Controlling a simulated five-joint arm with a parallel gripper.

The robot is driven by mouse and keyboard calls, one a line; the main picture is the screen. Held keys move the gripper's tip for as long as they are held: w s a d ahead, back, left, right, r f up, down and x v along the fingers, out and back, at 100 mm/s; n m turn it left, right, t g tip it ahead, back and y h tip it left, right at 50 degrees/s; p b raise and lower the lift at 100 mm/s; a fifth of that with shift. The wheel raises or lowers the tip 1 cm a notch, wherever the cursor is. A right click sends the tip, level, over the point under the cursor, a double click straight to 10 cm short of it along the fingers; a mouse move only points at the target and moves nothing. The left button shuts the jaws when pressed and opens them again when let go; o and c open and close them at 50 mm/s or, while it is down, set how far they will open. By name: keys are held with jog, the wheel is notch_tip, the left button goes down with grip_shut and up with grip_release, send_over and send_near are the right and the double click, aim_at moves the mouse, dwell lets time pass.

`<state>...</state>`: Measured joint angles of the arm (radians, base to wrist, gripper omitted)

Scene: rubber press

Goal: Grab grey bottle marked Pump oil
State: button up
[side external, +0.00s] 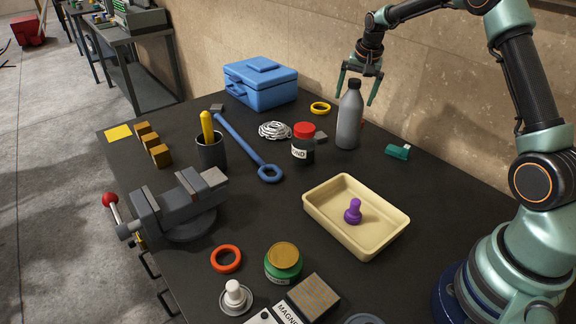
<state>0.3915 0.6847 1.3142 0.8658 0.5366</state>
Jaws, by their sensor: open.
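The grey bottle (348,120) stands upright on the dark table toward the back right, near the wall, with a dark cap on top. No label is readable on the side facing this camera. My gripper (356,100) is open and points down beside the top of the bottle. One green finger shows to the left of the bottle and the other to the right. In this view the bottle's upper part appears between the fingers; whether they are level with it in depth, I cannot tell. The gripper is not closed on anything.
Left of the bottle stands a dark jar with a red lid (303,143). A teal piece (397,151) lies to its right. A cream tray (314,205) holding a purple knob (353,211) is in front. A blue toolbox (260,84) and yellow ring (320,108) are behind left.

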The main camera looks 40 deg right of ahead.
jog(key=c, duration=1.5)
jog(key=shift+r, duration=0.1)
grip_shut()
jog(key=shift+w, duration=0.1)
